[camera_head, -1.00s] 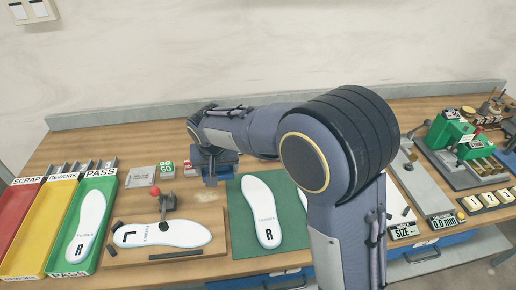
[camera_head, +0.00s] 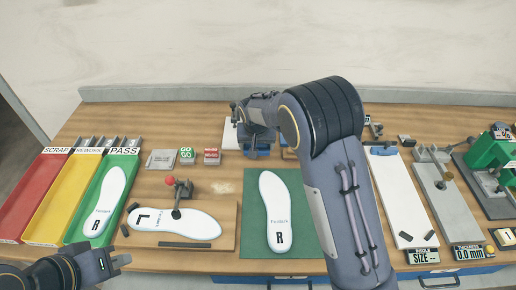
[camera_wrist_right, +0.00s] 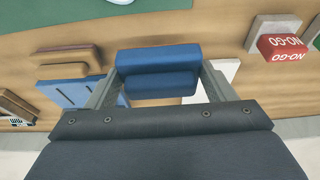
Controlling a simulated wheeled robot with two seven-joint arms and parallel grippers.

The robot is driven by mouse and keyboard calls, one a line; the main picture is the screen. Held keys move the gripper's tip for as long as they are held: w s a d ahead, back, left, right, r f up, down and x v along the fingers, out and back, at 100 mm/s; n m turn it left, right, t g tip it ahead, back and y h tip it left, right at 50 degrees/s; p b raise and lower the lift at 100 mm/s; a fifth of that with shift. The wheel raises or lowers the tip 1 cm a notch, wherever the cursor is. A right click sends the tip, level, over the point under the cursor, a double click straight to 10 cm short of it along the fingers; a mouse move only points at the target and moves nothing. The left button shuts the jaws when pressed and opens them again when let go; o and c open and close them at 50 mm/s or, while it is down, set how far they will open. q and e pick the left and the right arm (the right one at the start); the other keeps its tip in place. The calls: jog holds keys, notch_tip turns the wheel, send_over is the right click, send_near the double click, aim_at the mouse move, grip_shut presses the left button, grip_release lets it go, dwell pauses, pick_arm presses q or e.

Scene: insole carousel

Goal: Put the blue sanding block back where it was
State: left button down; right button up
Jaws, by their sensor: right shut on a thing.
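My right gripper (camera_wrist_right: 158,90) is shut on the blue sanding block (camera_wrist_right: 158,58), which spans between its two fingers in the right wrist view. The block appears held above the wooden table. In the head view the right gripper (camera_head: 256,140) is over the back of the table, behind the green mat (camera_head: 308,235); my arm partly hides it and the block there. My left gripper (camera_head: 118,262) is low at the left of the head view, in front of the trays. Its jaw opening is too small to judge.
GO (camera_head: 187,156) and NO-GO (camera_head: 211,157) gauges stand left of the right gripper. A brown block (camera_wrist_right: 66,52) and a blue-and-white item (camera_wrist_right: 78,95) lie close beside it. A fixture board (camera_head: 222,240) holds a white insole. Red, yellow and green trays stand at left.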

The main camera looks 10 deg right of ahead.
aim_at(258, 159)
jog(key=shift+w+d+f, duration=0.25)
jog(key=shift+w+f, duration=0.25)
jog(key=shift+f, duration=0.05)
jog(key=p+x, duration=0.1)
jog(key=x, duration=0.2)
jog(key=shift+s+f+p, duration=0.15)
jog(key=shift+s+p, duration=0.05)
jog(key=shift+p, duration=0.2)
jog(key=shift+f, duration=0.35)
jog(key=shift+f, duration=0.2)
jog(key=o, duration=1.2)
jog(key=shift+r, duration=0.1)
